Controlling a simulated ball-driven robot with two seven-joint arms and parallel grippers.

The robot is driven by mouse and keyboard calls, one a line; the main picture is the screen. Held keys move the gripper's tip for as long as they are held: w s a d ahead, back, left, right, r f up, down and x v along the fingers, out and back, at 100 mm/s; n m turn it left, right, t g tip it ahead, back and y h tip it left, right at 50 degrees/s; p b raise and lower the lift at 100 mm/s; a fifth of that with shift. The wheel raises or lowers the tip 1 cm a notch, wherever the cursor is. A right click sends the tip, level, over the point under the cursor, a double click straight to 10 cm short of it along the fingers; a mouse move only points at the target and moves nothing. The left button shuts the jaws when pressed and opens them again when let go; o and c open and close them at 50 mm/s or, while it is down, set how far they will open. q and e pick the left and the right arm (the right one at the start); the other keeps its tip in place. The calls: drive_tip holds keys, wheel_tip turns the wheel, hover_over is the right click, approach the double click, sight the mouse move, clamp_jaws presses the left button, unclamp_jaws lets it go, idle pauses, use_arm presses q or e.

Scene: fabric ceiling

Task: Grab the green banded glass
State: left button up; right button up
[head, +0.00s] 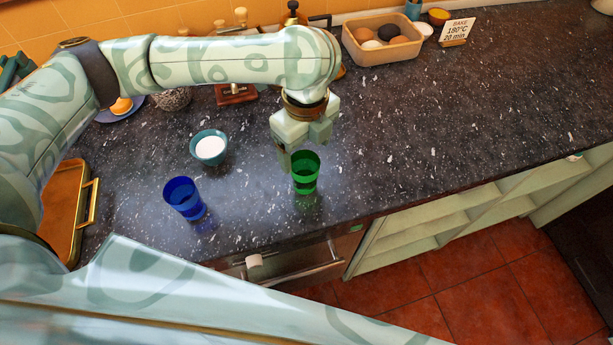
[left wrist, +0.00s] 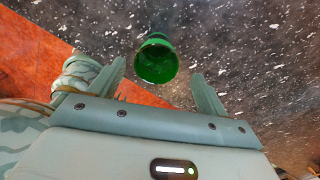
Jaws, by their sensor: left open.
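The green banded glass (head: 306,173) stands upright on the dark speckled counter, near its front edge. My left gripper (head: 294,158) hangs just behind and above it, pointing down. In the left wrist view the glass (left wrist: 156,59) lies ahead of the two spread fingers of the left gripper (left wrist: 163,85), roughly midway between them and not held. The left gripper is open and empty. My right gripper does not show.
A blue glass (head: 184,198) and a teal bowl with white contents (head: 209,148) stand left of the green glass. A wooden box (head: 382,40) and a recipe card (head: 457,31) are at the back. The counter (head: 480,110) on the right is largely clear. A drawer (head: 290,262) is below the front edge.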

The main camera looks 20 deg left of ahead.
sight(305, 171)
use_arm(q)
wheel_tip(305, 171, down, 3)
drive_tip(key=shift+r+b, duration=0.1)
drive_tip(key=shift+b, duration=0.3)
drive_tip(key=f+b, duration=0.2)
drive_tip(key=f, duration=0.3)
drive_tip(key=shift+s+f+b, duration=0.2)
drive_tip(key=shift+s+b, duration=0.05)
drive_tip(key=shift+b, duration=0.15)
drive_tip(key=shift+r, duration=0.15)
drive_tip(key=c, duration=1.1)
